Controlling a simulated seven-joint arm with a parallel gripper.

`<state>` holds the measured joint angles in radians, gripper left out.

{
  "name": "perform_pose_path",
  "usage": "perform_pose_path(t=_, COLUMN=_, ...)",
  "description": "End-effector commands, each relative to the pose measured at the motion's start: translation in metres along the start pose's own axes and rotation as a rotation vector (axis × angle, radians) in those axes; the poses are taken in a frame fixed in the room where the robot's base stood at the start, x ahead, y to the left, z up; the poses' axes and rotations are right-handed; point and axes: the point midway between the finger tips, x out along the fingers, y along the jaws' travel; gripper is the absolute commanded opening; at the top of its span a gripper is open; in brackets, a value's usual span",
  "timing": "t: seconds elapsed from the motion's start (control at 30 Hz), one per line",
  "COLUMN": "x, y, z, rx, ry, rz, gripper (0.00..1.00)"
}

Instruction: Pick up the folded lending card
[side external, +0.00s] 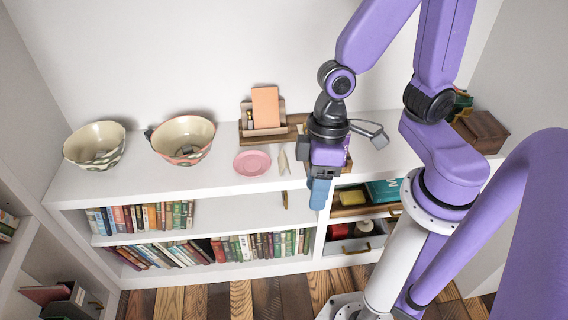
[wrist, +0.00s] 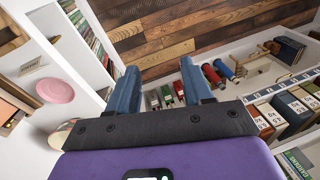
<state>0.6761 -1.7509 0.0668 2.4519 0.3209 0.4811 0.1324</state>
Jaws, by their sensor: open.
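The folded lending card (side external: 283,161) looks like a small cream folded piece standing on the white shelf top, just right of the pink plate. In the wrist view a small pale piece that seems to be the card (wrist: 31,66) lies at the far left. My gripper (side external: 319,194) points down with blue fingers near the shelf's front edge, right of the card and apart from it. In the wrist view my gripper (wrist: 160,80) has its two fingers spread with nothing between them.
The pink plate (side external: 252,162) and two patterned bowls (side external: 95,146) (side external: 184,139) stand left of the card. Behind it is a wooden tray (side external: 292,121) with an upright orange-tan block (side external: 265,107). Books (side external: 160,216) fill lower shelves. Open drawers (side external: 350,211) are below right.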

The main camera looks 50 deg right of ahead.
Motion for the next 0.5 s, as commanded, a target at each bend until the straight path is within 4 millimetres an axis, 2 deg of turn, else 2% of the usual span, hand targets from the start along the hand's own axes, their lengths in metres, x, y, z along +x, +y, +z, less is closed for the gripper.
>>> perform_pose_path(t=0.03, x=0.015, y=-0.001, z=-0.012, rx=0.072, ry=0.008, rz=-0.003, gripper=0.5)
perform_pose_path(t=0.13, x=0.042, y=-0.001, z=-0.038, rx=0.229, ry=0.054, rz=-0.005, gripper=0.5)
perform_pose_path(t=0.27, x=0.077, y=0.011, z=-0.067, rx=0.433, ry=0.122, rz=0.024, gripper=0.5)
perform_pose_path(t=0.4, x=0.114, y=0.034, z=-0.091, rx=0.645, ry=0.213, rz=0.095, gripper=0.5)
perform_pose_path(t=0.5, x=0.138, y=0.057, z=-0.101, rx=0.783, ry=0.288, rz=0.17, gripper=0.5)
